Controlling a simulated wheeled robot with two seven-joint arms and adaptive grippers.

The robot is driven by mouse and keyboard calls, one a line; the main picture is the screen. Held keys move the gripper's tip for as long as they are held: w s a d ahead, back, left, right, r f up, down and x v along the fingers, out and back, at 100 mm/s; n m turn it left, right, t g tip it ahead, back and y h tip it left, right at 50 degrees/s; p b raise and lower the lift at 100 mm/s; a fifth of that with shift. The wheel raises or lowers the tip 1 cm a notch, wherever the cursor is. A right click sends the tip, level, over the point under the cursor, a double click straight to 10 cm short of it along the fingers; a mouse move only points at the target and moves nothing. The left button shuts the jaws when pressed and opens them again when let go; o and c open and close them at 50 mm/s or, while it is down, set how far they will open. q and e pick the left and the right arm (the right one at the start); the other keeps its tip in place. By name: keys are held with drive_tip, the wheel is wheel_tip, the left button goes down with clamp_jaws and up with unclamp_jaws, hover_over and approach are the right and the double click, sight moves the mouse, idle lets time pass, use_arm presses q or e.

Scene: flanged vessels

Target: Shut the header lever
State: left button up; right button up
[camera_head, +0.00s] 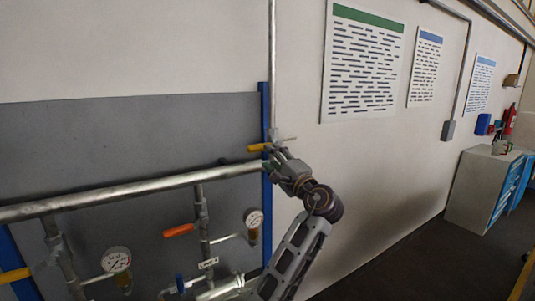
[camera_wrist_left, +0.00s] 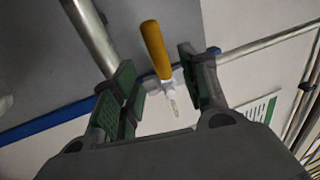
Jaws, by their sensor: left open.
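A lever with a yellow grip (camera_head: 258,147) sits at the right end of the thick header pipe (camera_head: 130,192), below a thin vertical pipe. Its grip points left, roughly along the header and crosswise to the thin pipe. My left gripper (camera_head: 274,157) is open right beside the lever's pivot. In the left wrist view the yellow grip (camera_wrist_left: 155,48) lies between and beyond the two open fingers (camera_wrist_left: 158,75), its white base nearer to me. I see no finger clearly touching it. My right gripper is not in view.
An orange lever (camera_head: 179,230), a blue handle (camera_head: 180,283) and two gauges (camera_head: 117,260) (camera_head: 254,218) sit below the header. Another yellow lever (camera_head: 14,275) is at the far left. A blue post (camera_head: 266,215) stands behind my arm. A cabinet (camera_head: 484,190) stands at right.

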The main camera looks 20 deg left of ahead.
use_arm(q)
drive_tip(key=shift+v, duration=2.15)
drive_tip(key=shift+f, duration=0.1)
